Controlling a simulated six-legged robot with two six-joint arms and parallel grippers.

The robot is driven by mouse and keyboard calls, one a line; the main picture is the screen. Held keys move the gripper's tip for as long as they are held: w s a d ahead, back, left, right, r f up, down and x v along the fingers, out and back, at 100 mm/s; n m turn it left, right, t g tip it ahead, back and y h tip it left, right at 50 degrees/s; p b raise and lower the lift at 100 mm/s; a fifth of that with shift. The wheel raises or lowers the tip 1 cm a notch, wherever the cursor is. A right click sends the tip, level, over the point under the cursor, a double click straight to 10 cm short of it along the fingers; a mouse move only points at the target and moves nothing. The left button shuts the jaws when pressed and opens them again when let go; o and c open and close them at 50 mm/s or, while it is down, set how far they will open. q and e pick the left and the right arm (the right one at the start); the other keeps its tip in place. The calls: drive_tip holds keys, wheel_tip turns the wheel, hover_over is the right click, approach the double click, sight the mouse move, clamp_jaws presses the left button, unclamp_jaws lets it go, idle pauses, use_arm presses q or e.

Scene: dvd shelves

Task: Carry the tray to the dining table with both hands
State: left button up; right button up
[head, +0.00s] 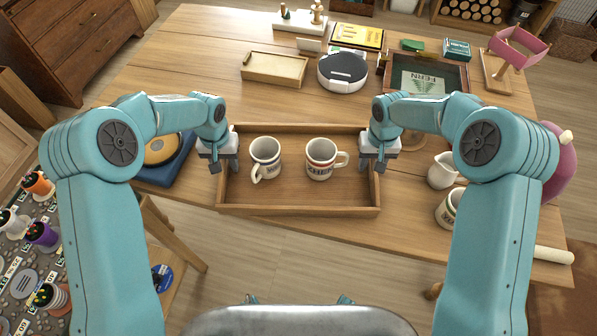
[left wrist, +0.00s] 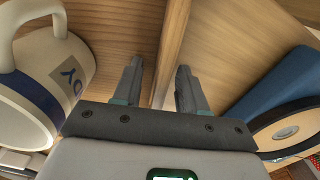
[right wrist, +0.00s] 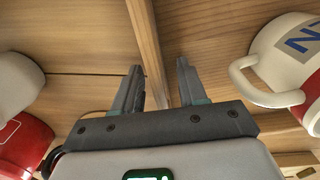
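The wooden tray (head: 298,211) sits on the wooden table along its front edge. Inside stand two upright white mugs: one with a dark band (head: 264,155) at left, one with a red band (head: 321,155) at right. My left gripper (head: 225,165) is at the tray's left wall, and my right gripper (head: 374,163) is at its right wall. In the left wrist view, the open fingers (left wrist: 160,85) straddle the wall with gaps showing. In the right wrist view, the open fingers (right wrist: 160,85) also straddle the wall, with a gap on at least one side.
A blue turntable-like box (head: 168,160) is left of the tray. A white pitcher (head: 442,171) and another mug (head: 447,207) stand to the right.

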use_arm(q)
wheel_tip(320, 180, up, 12)
drive_tip(key=shift+f, duration=0.1)
use_arm(e)
drive_tip(key=shift+r, duration=0.35)
wheel_tip(320, 180, up, 11)
drive_tip(key=shift+r, duration=0.2)
idle(0.5)
